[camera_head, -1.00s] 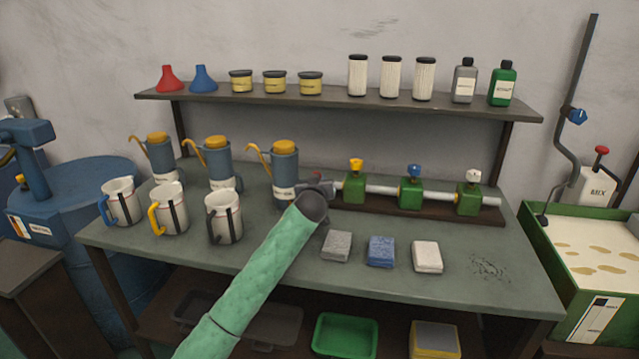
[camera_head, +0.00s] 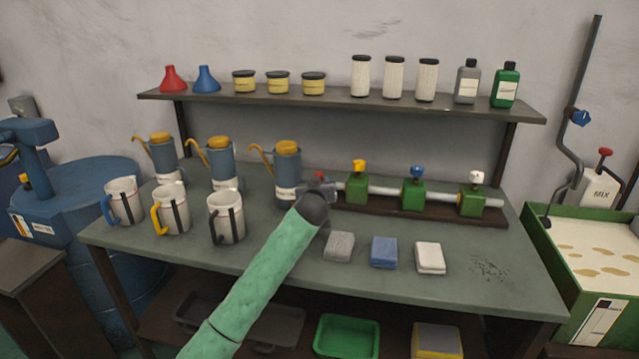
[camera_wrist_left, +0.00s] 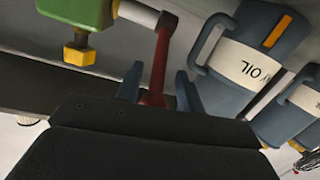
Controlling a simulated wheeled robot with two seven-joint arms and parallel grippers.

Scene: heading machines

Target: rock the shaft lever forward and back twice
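In the left wrist view the red lever (camera_wrist_left: 158,62) stands between the two blue-grey fingers (camera_wrist_left: 159,88) of my left gripper. The fingers are apart, with visible gaps beside the lever, so they look open around it. My right gripper is not in view.
Green valve blocks (camera_head: 413,195) carry the shaft on a brown base. A blue-grey oil can (camera_head: 288,165) stands close left of the gripper, also near it in the wrist view (camera_wrist_left: 240,62). Mugs (camera_head: 227,217) and folded cloths (camera_head: 338,246) are on the bench nearby.

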